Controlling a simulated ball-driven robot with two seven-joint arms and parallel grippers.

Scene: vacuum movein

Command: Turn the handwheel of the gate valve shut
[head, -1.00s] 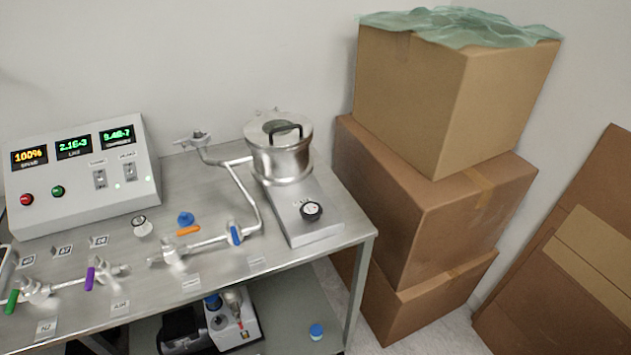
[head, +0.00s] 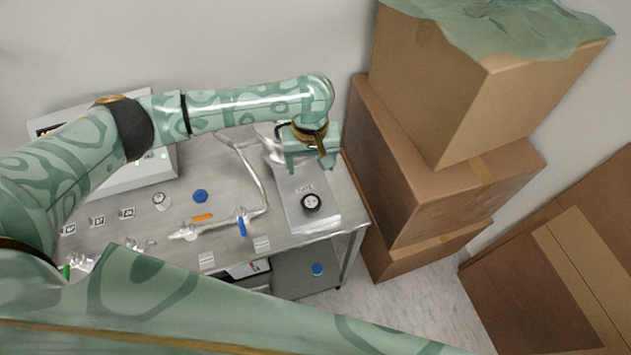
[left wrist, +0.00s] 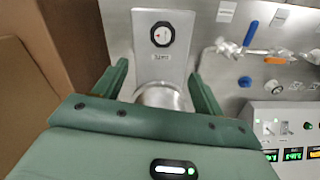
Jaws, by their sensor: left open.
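The handwheel (head: 311,203) is a small black round knob with a pale face. It sits at the front end of the flat steel gate valve body (head: 329,217) on the steel bench. My left gripper (head: 309,165) is open above the rear of the valve body, behind the handwheel and apart from it. In the left wrist view the handwheel (left wrist: 162,34) lies beyond the fingertips, and the empty jaws (left wrist: 160,82) frame the steel chamber (left wrist: 160,97). In the head view the gripper mostly hides the chamber. My right gripper is not in view.
Stacked cardboard boxes (head: 440,190) stand close to the bench's right edge. A thin pipe with a blue lever (head: 242,226) runs left of the valve body. A control box (head: 130,178) stands at the back left, partly behind my arm.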

